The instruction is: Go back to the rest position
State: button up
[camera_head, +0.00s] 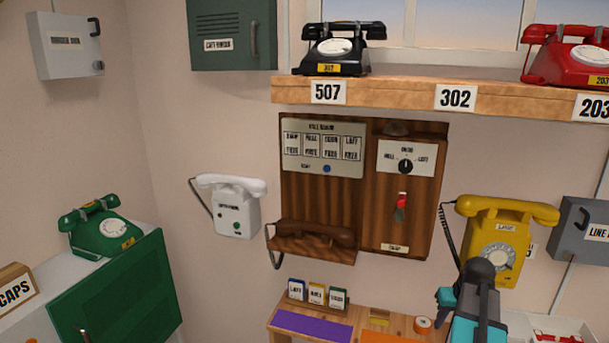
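My gripper (462,297) shows at the bottom right, dark with teal sides, in front of the lower part of the yellow wall phone (494,240). I cannot tell whether its fingers are open or shut, and I see nothing clearly held in it. A wooden wall panel (290,200) with a dial, a red switch and a brown handset (313,234) hangs left of the gripper. The handset lies on the panel's lower ledge.
A wooden shelf (405,93) bears a black phone (338,50) and a red phone (571,58). A white phone (234,205) hangs on the wall. A green phone (103,230) stands on the left cabinet. Small labelled blocks (316,294) stand on the low bench.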

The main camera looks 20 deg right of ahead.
jog(key=shift+n+g+y, duration=0.4)
jog(key=shift+n, duration=0.3)
jog(key=w+a+f, duration=0.2)
jog(key=a, duration=0.2)
jog(key=w+a+f, duration=0.2)
jog(key=a, duration=0.2)
jog(key=w+a+f, duration=0.1)
jog(key=a+f, duration=0.1)
jog(key=a, duration=0.2)
jog(key=shift+w+a, duration=0.15)
jog(key=shift+w, duration=0.25)
jog(key=a+f+n+g, duration=0.1)
jog(key=a+f, duration=0.4)
jog(key=a, duration=0.6)
jog(key=s+a+f+n, duration=0.15)
jog(key=a+f, duration=0.25)
jog(key=a, duration=0.8)
jog(key=a+f+n+g, duration=0.1)
jog(key=a+f, duration=0.4)
jog(key=a, duration=0.6)
jog(key=s+f+g, duration=0.3)
jog(key=s+f, duration=0.6)
jog(key=s, duration=0.4)
jog(key=s+f+g, duration=0.3)
jog(key=s+f, duration=0.5)
jog(key=s, duration=0.5)
jog(key=shift+a+f, duration=0.15)
jog(key=shift+f, duration=0.25)
jog(key=shift+w, duration=0.1)
